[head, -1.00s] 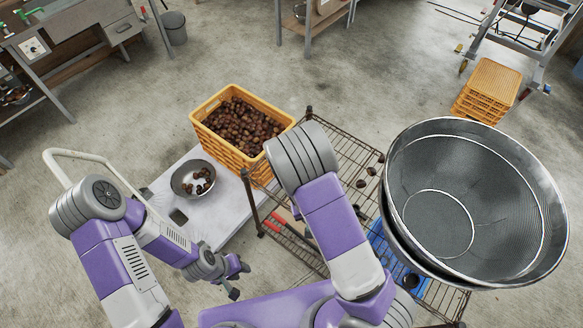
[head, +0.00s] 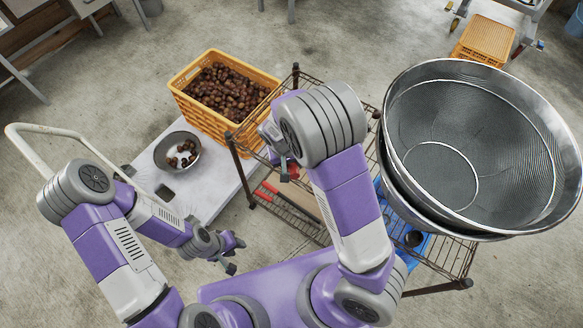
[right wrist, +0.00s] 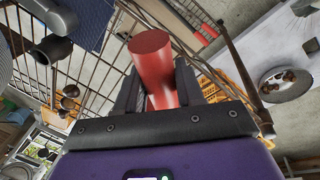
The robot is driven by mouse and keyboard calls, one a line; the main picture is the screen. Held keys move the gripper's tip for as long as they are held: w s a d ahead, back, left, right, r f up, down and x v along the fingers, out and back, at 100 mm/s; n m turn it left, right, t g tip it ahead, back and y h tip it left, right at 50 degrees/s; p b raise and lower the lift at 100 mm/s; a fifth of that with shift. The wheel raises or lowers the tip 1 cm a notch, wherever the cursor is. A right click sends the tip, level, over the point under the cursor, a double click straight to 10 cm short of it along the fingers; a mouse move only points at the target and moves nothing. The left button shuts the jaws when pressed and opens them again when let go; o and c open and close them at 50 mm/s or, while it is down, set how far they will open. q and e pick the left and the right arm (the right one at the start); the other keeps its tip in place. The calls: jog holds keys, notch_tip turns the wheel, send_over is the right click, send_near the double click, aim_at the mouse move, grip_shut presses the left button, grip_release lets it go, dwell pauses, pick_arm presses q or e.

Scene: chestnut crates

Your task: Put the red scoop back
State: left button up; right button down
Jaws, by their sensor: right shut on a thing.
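The red scoop shows in the right wrist view as a red cylinder (right wrist: 153,62) between the two dark fingers of my right gripper (right wrist: 155,85), which is shut on it. In the head view only a small red part (head: 293,171) shows beside my right gripper (head: 277,150), above the left end of the wire rack (head: 330,160). My forearm hides much of that gripper and the rest of the scoop. My left gripper (head: 236,255) is empty, its fingers apart, low over the floor in front of the white platform (head: 205,190).
A yellow crate of chestnuts (head: 192,108) stands at the platform's back, behind a metal bowl (head: 160,158) with a few chestnuts. Large nested sieves (head: 555,190) cover the rack's right side. A red-handled tool (head: 290,199) lies on the lower shelf. A blue tray (head: 440,243) sits below the sieves.

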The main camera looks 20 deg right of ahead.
jog(key=x, duration=0.3)
jog(key=shift+a+f+b, duration=0.15)
jog(key=shift+a+b, duration=0.15)
jog(key=shift+b, duration=0.1)
jog(key=shift+s, duration=0.1)
jog(key=c, duration=0.7)
grip_release()
jog(key=p+v, duration=0.3)
jog(key=v, duration=0.9)
jog(key=shift+p, duration=0.3)
